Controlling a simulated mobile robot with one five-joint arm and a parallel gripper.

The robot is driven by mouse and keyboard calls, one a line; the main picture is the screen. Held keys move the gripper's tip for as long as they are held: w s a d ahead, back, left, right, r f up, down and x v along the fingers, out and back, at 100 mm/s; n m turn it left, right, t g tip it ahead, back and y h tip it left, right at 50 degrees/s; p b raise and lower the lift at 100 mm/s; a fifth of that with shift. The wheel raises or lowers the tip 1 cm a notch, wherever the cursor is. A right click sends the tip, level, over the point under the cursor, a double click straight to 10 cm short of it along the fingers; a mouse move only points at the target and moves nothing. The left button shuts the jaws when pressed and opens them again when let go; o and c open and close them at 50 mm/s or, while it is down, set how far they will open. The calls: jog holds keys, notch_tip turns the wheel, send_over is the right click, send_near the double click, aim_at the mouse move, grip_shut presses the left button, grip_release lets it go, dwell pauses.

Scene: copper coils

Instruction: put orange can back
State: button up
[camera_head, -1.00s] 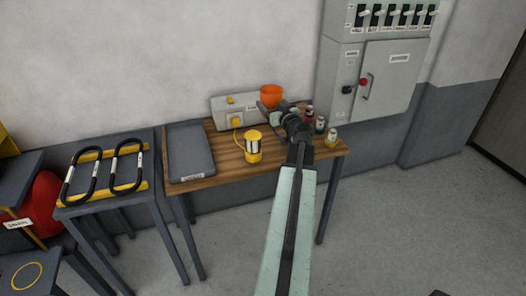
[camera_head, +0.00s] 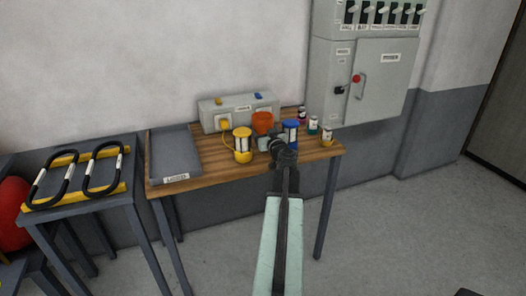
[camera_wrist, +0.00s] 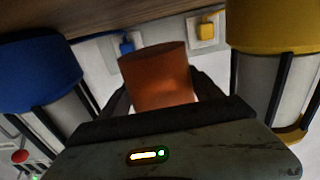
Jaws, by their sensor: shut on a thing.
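The orange can (camera_head: 262,122) is in my gripper (camera_head: 268,137), between the yellow lantern-like item (camera_head: 242,145) and the blue one (camera_head: 290,133) on the wooden table. In the wrist view the orange can (camera_wrist: 157,75) fills the space between the fingers of my gripper (camera_wrist: 160,98), which is shut on it. The yellow item (camera_wrist: 278,25) is at the right there and the blue item (camera_wrist: 38,72) at the left, both close. My gripper hides the can's lower part in the head view, so I cannot tell whether it touches the table.
A grey socket box (camera_head: 236,112) stands behind the can. A grey tray (camera_head: 175,178) lies on the table's left part. Several small jars (camera_head: 313,125) stand at the right end. A wall cabinet (camera_head: 372,85) hangs behind them.

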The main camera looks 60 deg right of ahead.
jog(key=shift+f, duration=0.2)
notch_tip(320, 180, down, 4)
jog(key=b, duration=0.3)
jog(key=shift+b, duration=0.4)
jog(key=shift+r, duration=0.2)
jog(key=shift+f, duration=0.15)
jog(key=o, duration=1.7)
